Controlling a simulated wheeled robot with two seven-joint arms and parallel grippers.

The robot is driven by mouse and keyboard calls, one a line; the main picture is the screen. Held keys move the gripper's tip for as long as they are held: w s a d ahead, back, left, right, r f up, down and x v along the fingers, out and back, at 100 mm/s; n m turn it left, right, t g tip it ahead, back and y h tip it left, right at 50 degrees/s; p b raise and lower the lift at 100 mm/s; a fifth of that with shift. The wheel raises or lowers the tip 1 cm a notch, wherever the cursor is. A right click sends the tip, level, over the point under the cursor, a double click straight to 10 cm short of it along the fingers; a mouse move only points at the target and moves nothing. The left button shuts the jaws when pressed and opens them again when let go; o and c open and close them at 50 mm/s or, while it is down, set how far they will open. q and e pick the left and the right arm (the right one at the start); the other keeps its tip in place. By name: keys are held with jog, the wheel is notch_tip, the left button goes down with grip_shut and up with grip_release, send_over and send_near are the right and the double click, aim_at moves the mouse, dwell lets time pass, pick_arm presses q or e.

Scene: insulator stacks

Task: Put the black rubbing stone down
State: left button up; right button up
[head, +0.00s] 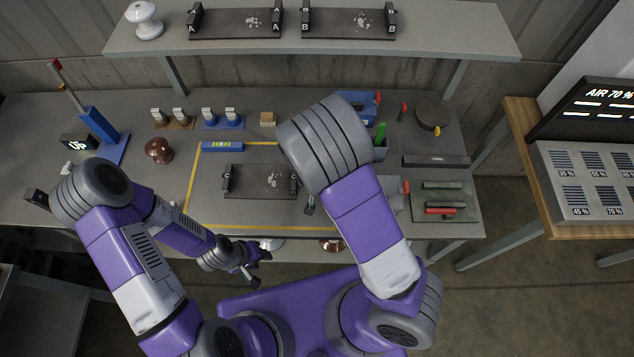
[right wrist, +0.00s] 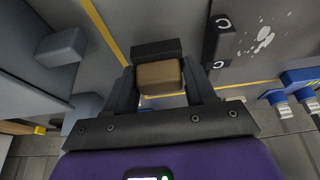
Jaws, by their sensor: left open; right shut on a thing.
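My right gripper (right wrist: 158,88) shows in the right wrist view, shut on the black rubbing stone (right wrist: 155,47). The stone is a dark block at the fingertips, with a tan block (right wrist: 159,77) on the side nearer the palm; I cannot tell whether the two are joined. The grey table lies beyond, but the gap under the stone cannot be judged. In the head view my right forearm hides the right gripper and the stone. My left gripper (head: 250,276) is open and empty in front of the table's near edge.
A dark plate (head: 255,182) lies inside a yellow outline. A green-grey tray (head: 445,201) is at the right. Bare table lies left of the outline.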

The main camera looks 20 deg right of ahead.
notch_tip(320, 180, down, 2)
jog(key=shift+f, duration=0.15)
jog(key=shift+f+b, duration=0.1)
jog(key=shift+b, duration=0.25)
jog(key=o, duration=0.9)
